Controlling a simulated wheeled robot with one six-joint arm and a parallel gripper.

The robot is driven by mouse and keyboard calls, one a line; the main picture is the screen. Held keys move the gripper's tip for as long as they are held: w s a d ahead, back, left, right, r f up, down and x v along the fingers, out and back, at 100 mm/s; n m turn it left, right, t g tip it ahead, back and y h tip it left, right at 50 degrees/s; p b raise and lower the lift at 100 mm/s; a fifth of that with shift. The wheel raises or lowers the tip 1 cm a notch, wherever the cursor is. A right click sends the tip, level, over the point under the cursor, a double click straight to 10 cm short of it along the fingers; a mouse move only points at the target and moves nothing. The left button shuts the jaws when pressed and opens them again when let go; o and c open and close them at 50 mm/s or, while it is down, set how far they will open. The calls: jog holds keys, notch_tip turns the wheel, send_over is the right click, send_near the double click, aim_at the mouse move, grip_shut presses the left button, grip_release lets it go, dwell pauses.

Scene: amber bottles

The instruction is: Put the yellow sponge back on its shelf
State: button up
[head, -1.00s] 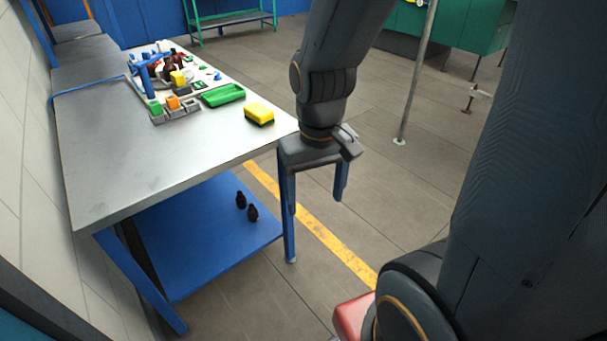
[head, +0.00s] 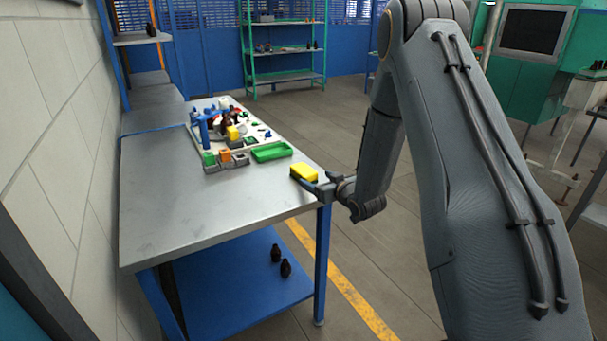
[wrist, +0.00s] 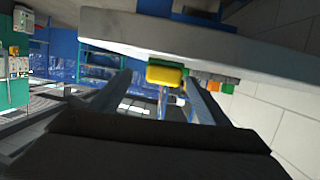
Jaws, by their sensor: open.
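The yellow sponge (head: 304,172), with a dark underside, lies on the right edge of the grey metal table (head: 175,217). My gripper (head: 313,186) is at the table's right edge, right beside the sponge, with its fingers pointing towards it. In the wrist view, where the scene looks upside down, the fingers (wrist: 157,80) are apart and the sponge (wrist: 166,76) shows between their tips. I cannot tell whether the fingers touch it. A green rack with shelves (head: 284,77) stands at the back; which shelf belongs to the sponge is not clear.
A green tray (head: 272,152) and a white board with blue, orange and yellow parts (head: 215,130) are behind the sponge. The table's near left is bare. A wall (head: 55,130) borders it on the left.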

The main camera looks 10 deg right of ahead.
aim_at(304, 169)
jog(key=shift+w+a+f+t+y, duration=0.15)
jog(key=shift+w+f+t+y, duration=0.25)
jog(key=shift+t+y, duration=0.35)
jog(key=shift+a+n+t+y, duration=0.15)
jog(key=shift+n+t+y, duration=0.3)
jog(key=shift+y, duration=0.3)
jog(key=x, duration=0.2)
jog(key=p+x, duration=0.1)
jog(key=x, duration=0.1)
jog(key=r+p+x, duration=0.1)
jog(key=x, duration=0.1)
jog(key=shift+w, duration=0.15)
jog(key=shift+w+a, duration=0.2)
jog(key=shift+w, duration=0.4)
jog(key=shift+c, duration=0.4)
jog(key=c, duration=1.1)
jog(key=shift+c, duration=0.2)
